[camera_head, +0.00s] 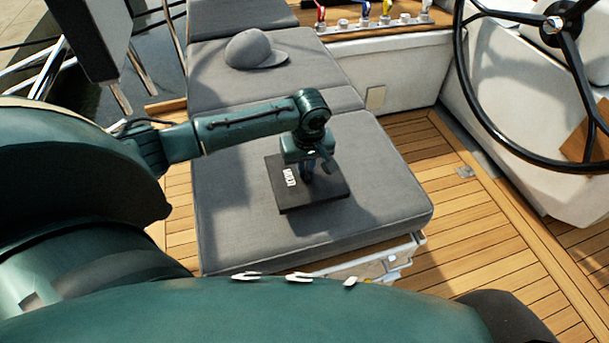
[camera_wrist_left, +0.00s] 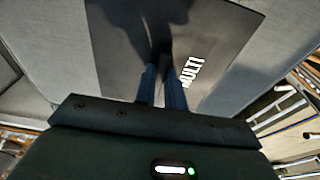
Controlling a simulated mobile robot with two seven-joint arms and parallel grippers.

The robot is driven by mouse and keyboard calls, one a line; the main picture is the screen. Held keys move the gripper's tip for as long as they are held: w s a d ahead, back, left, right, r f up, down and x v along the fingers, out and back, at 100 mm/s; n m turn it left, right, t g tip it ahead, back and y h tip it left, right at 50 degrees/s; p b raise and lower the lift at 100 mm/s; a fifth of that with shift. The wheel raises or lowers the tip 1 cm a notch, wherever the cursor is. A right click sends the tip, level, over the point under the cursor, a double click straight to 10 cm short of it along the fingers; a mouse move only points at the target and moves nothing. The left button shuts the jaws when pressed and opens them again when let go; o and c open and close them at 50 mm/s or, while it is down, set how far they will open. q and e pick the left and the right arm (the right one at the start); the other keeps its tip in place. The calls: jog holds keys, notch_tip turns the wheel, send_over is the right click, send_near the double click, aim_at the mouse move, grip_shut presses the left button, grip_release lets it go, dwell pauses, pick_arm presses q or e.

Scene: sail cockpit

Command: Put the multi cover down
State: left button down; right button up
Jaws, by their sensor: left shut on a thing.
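The multi cover (camera_head: 323,190) is a flat dark square panel with white "MULTI" lettering. In the head view it is at or just above the front grey cushion (camera_head: 235,220), roughly level; I cannot tell if it touches. My left gripper (camera_head: 307,173) points down over the middle of the cover and is shut on it. In the left wrist view the fingers (camera_wrist_left: 163,72) meet at the cover (camera_wrist_left: 222,40), beside the lettering. The exact grip point is hidden in shadow. My right gripper is not in view.
A grey cap (camera_head: 252,50) lies on the cushion behind. A black steering wheel (camera_head: 566,25) stands at the right. Colored levers (camera_head: 365,12) line the back ledge. The wooden deck (camera_head: 475,235) right of the cushion is clear. Cushion around the cover is free.

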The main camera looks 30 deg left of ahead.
aim_at(305, 177)
pick_arm(q)
jog(key=shift+f, duration=2.1)
jog(key=c, duration=1.5)
grip_release()
jog(key=shift+f, duration=0.1)
